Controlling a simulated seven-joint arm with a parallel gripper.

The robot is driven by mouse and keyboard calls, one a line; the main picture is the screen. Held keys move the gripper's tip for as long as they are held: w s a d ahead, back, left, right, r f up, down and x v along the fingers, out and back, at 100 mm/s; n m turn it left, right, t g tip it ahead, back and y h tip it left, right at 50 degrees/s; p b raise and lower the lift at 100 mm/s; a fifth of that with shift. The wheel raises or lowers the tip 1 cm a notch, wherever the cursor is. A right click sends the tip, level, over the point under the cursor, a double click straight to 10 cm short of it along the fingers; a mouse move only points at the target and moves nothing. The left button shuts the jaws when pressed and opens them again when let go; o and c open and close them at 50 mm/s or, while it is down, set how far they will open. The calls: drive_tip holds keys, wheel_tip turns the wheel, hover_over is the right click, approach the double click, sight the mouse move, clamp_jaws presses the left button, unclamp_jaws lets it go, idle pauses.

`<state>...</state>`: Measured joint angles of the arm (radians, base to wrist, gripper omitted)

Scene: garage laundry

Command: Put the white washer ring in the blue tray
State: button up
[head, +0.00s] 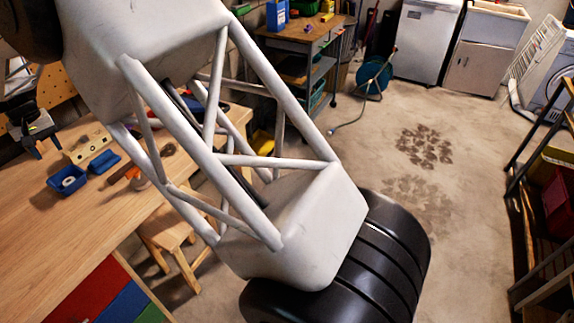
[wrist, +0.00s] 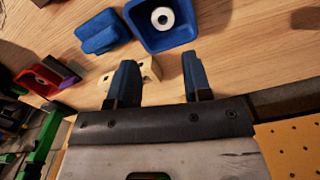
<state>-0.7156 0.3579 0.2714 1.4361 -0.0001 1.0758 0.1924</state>
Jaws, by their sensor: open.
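The white washer ring (wrist: 162,18) lies inside the blue tray (wrist: 185,40), seen at the top of the wrist view. In the head view the blue tray (head: 57,186) stands on the wooden bench at the left, with the ring (head: 69,181) in it. My gripper (wrist: 159,65) is open and nothing shows held between its fingers. In the wrist view its fingers point toward the tray's side of the bench, and the tray is apart from them in the picture. I cannot tell the gripper's height above the bench.
A blue block-like piece (wrist: 102,32) lies beside the tray. A pale wooden block with holes (wrist: 150,70) shows behind the fingers. A red container (wrist: 40,80) and a green and black tool (wrist: 40,140) are at the left. Bare bench (head: 60,240) lies nearer in the head view.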

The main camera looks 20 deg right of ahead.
drive_tip(key=s+d+r+m, duration=0.1)
drive_tip(key=s+d+r, duration=0.35)
drive_tip(key=d, duration=0.75)
drive_tip(key=s+d+r+m+t, duration=0.1)
drive_tip(key=s+d+r, duration=0.3)
drive_tip(key=d, duration=0.9)
drive_tip(key=s+d+r+m, duration=0.15)
drive_tip(key=d+r, duration=0.45)
drive_tip(key=d, duration=0.6)
drive_tip(key=s+d+t, duration=0.1)
drive_tip(key=s+d, duration=1.3)
drive_tip(key=d, duration=0.1)
drive_tip(key=s+d+f+m, duration=0.1)
drive_tip(key=s+d+f, duration=0.2)
drive_tip(key=s, duration=0.5)
drive_tip(key=s+d+f+m, duration=0.1)
drive_tip(key=s+d+f, duration=0.2)
drive_tip(key=s+d, duration=0.3)
drive_tip(key=s, duration=0.2)
drive_tip(key=shift+s+d+m+t, duration=0.2)
drive_tip(key=shift+s+m+t, duration=0.1)
drive_tip(key=shift+m, duration=0.05)
